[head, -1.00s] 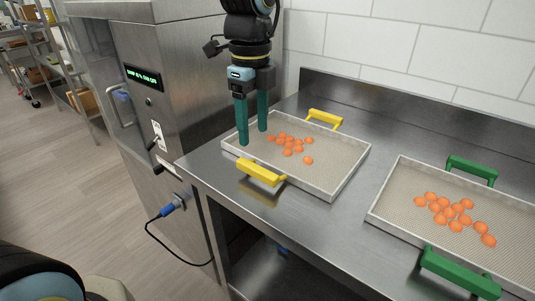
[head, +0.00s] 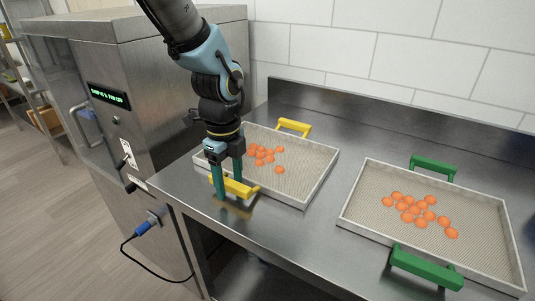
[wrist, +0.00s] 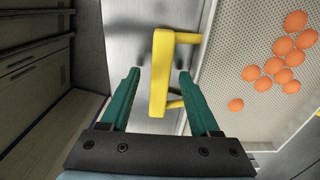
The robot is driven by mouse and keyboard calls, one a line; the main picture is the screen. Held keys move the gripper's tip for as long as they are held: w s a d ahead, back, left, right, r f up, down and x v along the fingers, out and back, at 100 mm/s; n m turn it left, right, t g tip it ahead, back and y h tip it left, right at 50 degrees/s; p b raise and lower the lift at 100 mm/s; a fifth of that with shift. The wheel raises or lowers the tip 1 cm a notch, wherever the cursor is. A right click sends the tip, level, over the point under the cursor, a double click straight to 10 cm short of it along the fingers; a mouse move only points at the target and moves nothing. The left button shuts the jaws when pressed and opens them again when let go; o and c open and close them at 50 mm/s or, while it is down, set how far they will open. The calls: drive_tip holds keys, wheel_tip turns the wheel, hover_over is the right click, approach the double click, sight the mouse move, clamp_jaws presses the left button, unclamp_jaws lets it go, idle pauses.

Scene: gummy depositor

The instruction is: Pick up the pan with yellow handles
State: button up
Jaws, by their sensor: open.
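The pan with yellow handles (head: 312,190) lies flat on the steel table, with orange gummies (head: 262,154) grouped toward its left side. Its near yellow handle (head: 236,187) is at my gripper (head: 228,190); its far yellow handle (head: 294,127) is free. My gripper is open and points down, with its green fingers on either side of the near handle. In the wrist view the near handle (wrist: 159,72) lies between and beyond the two fingertips (wrist: 159,75). I cannot tell whether a finger touches it. A finger hides part of the handle in the head view.
A second pan with green handles (head: 348,222) and orange gummies stands to the right on the same table (head: 310,235). A steel machine (head: 110,65) with a green display is at the left. A tiled wall and steel backsplash (head: 350,120) bound the back.

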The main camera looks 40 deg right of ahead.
drive_tip(key=shift+f, duration=0.2)
clamp_jaws()
idle(0.4)
idle(0.9)
